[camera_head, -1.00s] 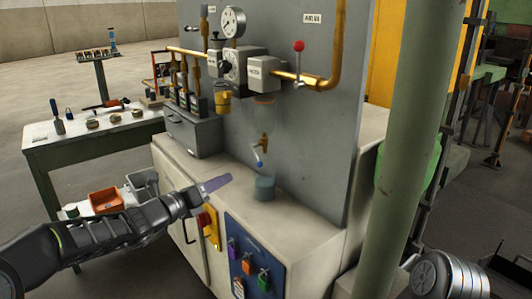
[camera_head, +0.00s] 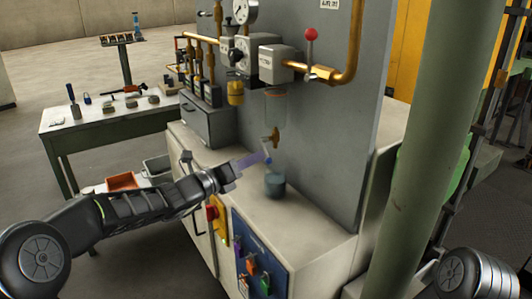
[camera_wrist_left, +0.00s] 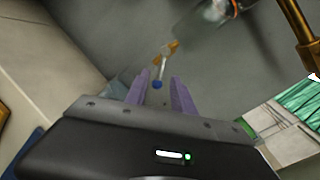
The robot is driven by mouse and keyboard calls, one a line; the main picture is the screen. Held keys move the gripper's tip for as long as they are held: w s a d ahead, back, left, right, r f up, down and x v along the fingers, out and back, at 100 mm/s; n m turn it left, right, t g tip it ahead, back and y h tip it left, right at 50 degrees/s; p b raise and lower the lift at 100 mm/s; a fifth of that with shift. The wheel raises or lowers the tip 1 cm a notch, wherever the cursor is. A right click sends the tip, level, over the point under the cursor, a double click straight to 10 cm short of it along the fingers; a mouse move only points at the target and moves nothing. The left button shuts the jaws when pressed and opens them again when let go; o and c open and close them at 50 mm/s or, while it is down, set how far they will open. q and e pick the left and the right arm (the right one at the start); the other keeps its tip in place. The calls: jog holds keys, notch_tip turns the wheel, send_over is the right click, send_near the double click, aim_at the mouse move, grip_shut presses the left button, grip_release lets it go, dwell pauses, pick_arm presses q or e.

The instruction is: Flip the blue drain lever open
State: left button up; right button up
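The drain lever hangs from a brass drain valve (camera_head: 272,138) on the grey panel; its blue tip (camera_head: 267,160) shows at the end of my left gripper (camera_head: 255,158). In the left wrist view, the brass valve (camera_wrist_left: 170,47), the pale lever (camera_wrist_left: 162,67) and its blue tip (camera_wrist_left: 157,85) appear between the two purple fingers of my left gripper (camera_wrist_left: 158,77). The fingers are apart, with a gap on each side of the tip. I cannot tell whether the tip is within their depth. My right gripper is not in view.
A grey-blue cup (camera_head: 275,185) stands on the cabinet top (camera_head: 300,208) below the valve. A red-knobbed lever (camera_head: 311,36) and brass pipe sit above. A green post (camera_head: 428,150) stands at the right. A table (camera_head: 110,125) with small parts is at the left.

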aim_at(266, 153)
pick_arm(q)
jog(key=x, duration=0.6)
jog(key=shift+c, duration=0.3)
grip_shut()
dwell(1.0)
